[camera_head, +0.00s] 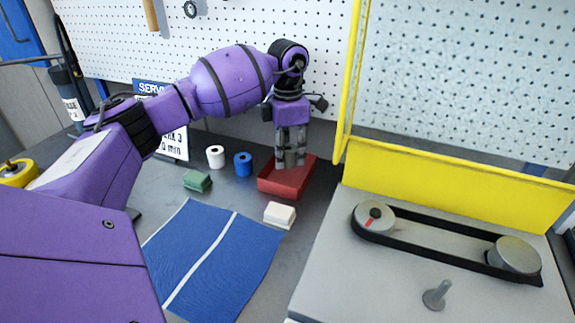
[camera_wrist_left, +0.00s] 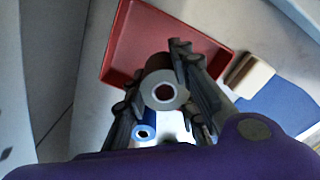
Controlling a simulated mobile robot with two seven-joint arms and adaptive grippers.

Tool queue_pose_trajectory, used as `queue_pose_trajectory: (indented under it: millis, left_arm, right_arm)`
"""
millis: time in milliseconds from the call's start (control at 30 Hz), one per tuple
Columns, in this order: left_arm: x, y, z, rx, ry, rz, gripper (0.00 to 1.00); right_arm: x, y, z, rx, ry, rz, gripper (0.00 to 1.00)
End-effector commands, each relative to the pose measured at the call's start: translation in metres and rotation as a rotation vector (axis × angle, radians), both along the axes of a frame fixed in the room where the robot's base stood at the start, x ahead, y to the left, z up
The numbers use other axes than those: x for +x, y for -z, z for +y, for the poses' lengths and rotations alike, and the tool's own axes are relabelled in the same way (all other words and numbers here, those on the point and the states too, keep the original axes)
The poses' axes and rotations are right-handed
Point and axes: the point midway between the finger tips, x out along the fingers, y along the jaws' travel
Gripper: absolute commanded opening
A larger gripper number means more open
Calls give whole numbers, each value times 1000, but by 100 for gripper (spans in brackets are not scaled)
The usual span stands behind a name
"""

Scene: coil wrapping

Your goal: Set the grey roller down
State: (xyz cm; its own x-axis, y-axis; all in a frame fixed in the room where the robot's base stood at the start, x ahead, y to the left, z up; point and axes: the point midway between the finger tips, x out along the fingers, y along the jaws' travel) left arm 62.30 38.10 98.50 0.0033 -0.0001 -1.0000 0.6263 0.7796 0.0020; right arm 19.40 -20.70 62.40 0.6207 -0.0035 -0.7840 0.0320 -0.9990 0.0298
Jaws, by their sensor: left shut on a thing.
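My left gripper (camera_head: 291,160) points straight down at the red tray (camera_head: 283,187), at the tray's back edge. It is shut on the grey roller (camera_head: 290,156), which is mostly hidden between the fingers in the head view. In the left wrist view the grey roller (camera_wrist_left: 165,76) shows its round end with a pale hole, between the two fingers. The red tray (camera_wrist_left: 125,42) lies beyond it there. Whether the roller touches the tray floor I cannot tell. My right gripper is not in view.
A white roll (camera_head: 215,156), a blue roll (camera_head: 243,164) and a green block (camera_head: 198,180) stand left of the tray. A white block (camera_head: 280,214) sits in front, by a blue mat (camera_head: 215,255). A yellow-backed belt machine (camera_head: 440,185) stands right.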

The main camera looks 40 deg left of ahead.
Motion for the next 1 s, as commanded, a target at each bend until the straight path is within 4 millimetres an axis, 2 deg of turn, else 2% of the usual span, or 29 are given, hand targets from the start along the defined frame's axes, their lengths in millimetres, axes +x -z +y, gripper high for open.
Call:
queue_pose_trajectory:
  millis: [300, 667, 700, 800, 833, 1000]
  left_arm:
    - [0, 43, 0, -1, 0, 1, 0]
    - [-1, 47, 0, 0, 0, 1, 0]
    - [-1, 48, 0, 0, 0, 2, 27]
    - [-1, 47, 0, 0, 0, 1, 40]
    - [-1, 47, 0, 0, 0, 1, 43]
    - [-1, 47, 0, 0, 0, 1, 43]
  right_arm:
    - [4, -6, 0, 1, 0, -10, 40]
    - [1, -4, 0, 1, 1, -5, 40]
    - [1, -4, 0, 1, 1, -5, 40]
    - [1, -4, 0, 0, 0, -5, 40]
    - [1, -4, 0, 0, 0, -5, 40]
    - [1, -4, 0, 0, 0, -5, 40]
